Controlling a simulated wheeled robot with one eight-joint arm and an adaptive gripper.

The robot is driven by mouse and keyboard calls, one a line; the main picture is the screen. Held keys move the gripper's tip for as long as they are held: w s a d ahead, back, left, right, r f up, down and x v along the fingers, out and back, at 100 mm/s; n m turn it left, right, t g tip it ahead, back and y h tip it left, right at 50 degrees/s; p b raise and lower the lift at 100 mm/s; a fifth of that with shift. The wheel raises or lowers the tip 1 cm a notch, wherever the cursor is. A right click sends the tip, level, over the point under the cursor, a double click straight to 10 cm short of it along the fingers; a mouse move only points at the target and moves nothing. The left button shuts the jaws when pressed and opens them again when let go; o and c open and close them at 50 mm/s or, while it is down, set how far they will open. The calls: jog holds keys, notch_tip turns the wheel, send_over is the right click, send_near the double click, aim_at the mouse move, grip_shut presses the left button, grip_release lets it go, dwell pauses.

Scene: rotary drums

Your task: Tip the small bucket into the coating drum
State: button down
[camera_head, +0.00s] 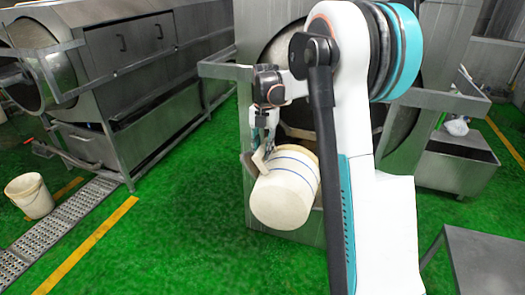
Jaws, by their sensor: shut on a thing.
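The small bucket (286,188) is off-white with thin blue bands and hangs in front of the coating drum's steel front. It is tilted, with its closed base toward me and its mouth facing away toward the drum; its inside is hidden. My gripper (262,150) is shut on the bucket at its upper left side. The coating drum (270,57) stands behind my arm. Its dark round opening is mostly covered by my arm, so I cannot tell how far the bucket's mouth is from it.
A steel rail (225,71) juts out around the drum's front. A large steel machine (130,60) stands at the left. Another white bucket (29,195) is on the green floor by a metal grating (60,225). A steel table (485,255) is at lower right. The middle floor is clear.

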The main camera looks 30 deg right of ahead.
aim_at(266, 140)
jog(key=shift+w+d+r+g+y, duration=0.65)
jog(key=shift+w+d+g+y, duration=0.2)
jog(key=shift+d+y, duration=0.1)
dwell(0.9)
jog(key=shift+w+d+r+g+y, duration=0.15)
jog(key=shift+w+d+g+y, duration=0.1)
jog(key=shift+w+d, duration=0.15)
dwell(0.3)
